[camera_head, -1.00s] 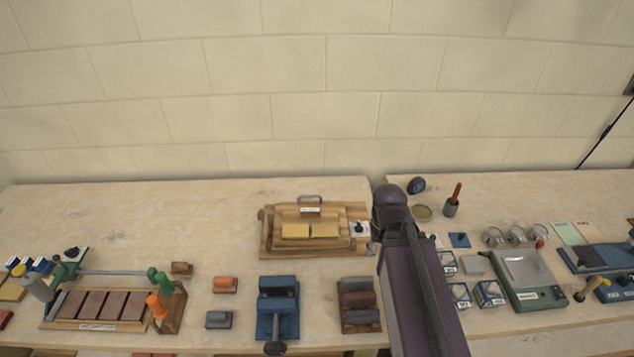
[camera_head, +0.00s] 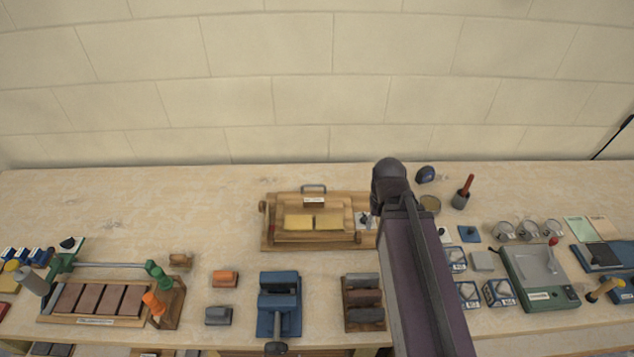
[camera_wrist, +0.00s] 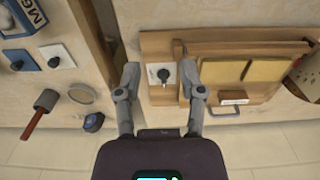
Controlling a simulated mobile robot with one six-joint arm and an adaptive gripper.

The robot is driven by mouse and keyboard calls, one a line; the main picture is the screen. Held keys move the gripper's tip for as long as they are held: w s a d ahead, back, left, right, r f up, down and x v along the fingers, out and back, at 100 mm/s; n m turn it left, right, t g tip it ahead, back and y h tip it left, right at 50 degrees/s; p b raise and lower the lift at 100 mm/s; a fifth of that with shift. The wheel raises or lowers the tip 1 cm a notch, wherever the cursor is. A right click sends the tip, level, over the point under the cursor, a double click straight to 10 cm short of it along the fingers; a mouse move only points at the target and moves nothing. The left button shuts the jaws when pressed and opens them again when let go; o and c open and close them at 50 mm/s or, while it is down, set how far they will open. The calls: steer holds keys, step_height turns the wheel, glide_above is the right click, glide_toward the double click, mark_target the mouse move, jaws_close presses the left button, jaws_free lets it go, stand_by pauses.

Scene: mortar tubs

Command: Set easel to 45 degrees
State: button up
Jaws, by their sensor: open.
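The easel (camera_head: 285,238) is a wooden stand on the bench at the middle of the head view. It has two yellow pads (camera_head: 298,222), a wire handle at the back and a small white label. Its panel looks low, but I cannot read its angle. A white plate with a black knob (camera_wrist: 163,74) sits at the easel's end. The easel base also shows in the wrist view (camera_wrist: 157,42). My gripper (camera_wrist: 160,76) is open, with one finger on each side of the knob plate in the picture. I cannot tell its height above the knob. In the head view my arm hides the gripper.
A blue vise (camera_head: 279,305) and a rack of dark blocks (camera_head: 364,300) stand in front of the easel. A red-handled mallet (camera_head: 463,193), jars and a green scale (camera_head: 540,280) lie to the right.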

steer(key=shift+w, duration=0.1)
step_height(320, 180, up, 4)
steer(key=n+t+p, duration=0.2)
steer(key=n+p, duration=0.2)
steer(key=n, duration=1.4)
glide_above(315, 185)
steer(key=s, duration=0.3)
steer(key=shift+w+d, duration=0.1)
steer(key=shift+f+b, duration=0.15)
steer(key=shift+b, duration=0.15)
steer(key=w+f+b, duration=0.1)
steer(key=f+b, duration=0.7)
steer(key=w+f+b, duration=0.1)
steer(key=f+b, duration=0.4)
steer(key=shift+w+f, duration=0.1)
steer(key=shift+w, duration=0.2)
jaws_close()
